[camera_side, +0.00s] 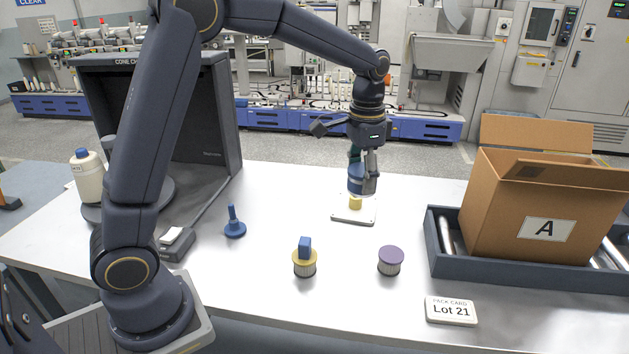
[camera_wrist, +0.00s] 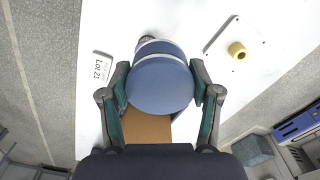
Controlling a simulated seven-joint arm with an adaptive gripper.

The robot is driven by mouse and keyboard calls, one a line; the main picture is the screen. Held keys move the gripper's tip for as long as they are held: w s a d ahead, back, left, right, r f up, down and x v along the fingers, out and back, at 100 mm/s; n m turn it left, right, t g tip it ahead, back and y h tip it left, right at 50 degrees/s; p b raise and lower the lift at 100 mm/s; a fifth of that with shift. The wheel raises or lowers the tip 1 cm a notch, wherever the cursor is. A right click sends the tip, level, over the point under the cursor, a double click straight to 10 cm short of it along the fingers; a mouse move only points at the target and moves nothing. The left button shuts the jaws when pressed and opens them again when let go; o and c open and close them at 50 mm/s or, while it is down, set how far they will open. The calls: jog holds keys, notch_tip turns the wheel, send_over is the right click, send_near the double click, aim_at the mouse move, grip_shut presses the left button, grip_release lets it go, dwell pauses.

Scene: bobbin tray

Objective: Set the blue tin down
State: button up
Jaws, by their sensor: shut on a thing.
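My gripper (camera_side: 357,180) is shut on the blue tin (camera_side: 355,184) and holds it upright. In the side view the tin is just above or behind a small yellow spool (camera_side: 355,203) on a white plate (camera_side: 345,218). In the wrist view the tin's round blue lid (camera_wrist: 160,84) sits between both fingers. There the yellow spool (camera_wrist: 238,51) is up and right of the tin, on the plate (camera_wrist: 212,45), apart from it. The tin's underside is hidden. I cannot tell its exact height.
A yellow-topped spool (camera_side: 304,266) with a blue block (camera_side: 305,246) on it, a purple-topped spool (camera_side: 390,262), a blue stemmed piece (camera_side: 234,228) and a Lot 21 card (camera_side: 450,311) stand nearer. A cardboard box (camera_side: 500,215) marked A sits right. Bare table lies between.

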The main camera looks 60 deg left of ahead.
jog(key=s+f+n, duration=0.3)
jog(key=s+f, duration=0.4)
jog(key=f, duration=0.6)
jog(key=s+a+r+n, duration=0.2)
jog(key=s+a+n, duration=0.1)
jog(key=a, duration=0.3)
jog(key=s+a+r+n, duration=0.2)
jog(key=s+a+n, duration=0.1)
jog(key=a, duration=0.3)
send_over(315, 230)
jog(key=f, duration=0.8)
jog(key=shift+s+d+f, duration=0.15)
jog(key=shift+s+f, duration=0.15)
jog(key=shift+s, duration=0.1)
jog(key=shift+w+f, duration=0.35)
jog(key=shift+f, duration=0.05)
jog(key=shift+w+f, duration=0.15)
jog(key=shift+f, duration=1.55)
jog(key=shift+f, duration=0.1)
jog(key=o, duration=1.2)
